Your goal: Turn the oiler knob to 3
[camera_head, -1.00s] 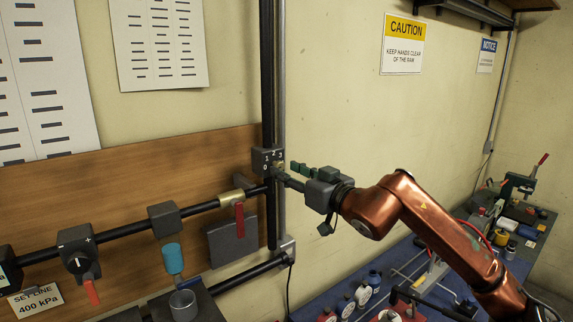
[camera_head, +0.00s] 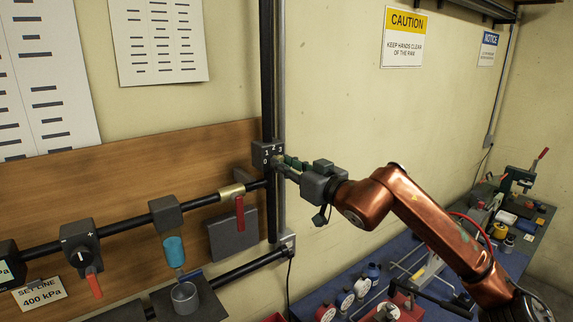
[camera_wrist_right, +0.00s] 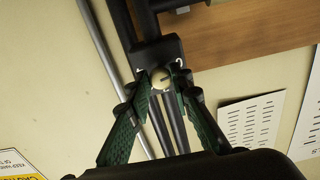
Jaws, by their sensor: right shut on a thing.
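The oiler box (camera_head: 268,152) is a dark block on the vertical black pipe, with white numbers 0 to 3 on its face. Its pale round knob (camera_wrist_right: 161,78) has a dark mark and shows in the right wrist view; I cannot tell which number it points to. My right gripper (camera_head: 282,163) reaches the box from the right. In the right wrist view its green-padded fingers (camera_wrist_right: 162,88) converge on either side of the knob and are shut on it. The fingers partly hide the knob in the head view. My left gripper is not in view.
A red-handled valve (camera_head: 240,209), a regulator knob (camera_head: 80,257) and a blue cup-shaped part (camera_head: 174,251) sit along the horizontal pipe. A grey metal cup (camera_head: 184,297) stands below. A blue bench (camera_head: 405,258) with tools lies at the lower right.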

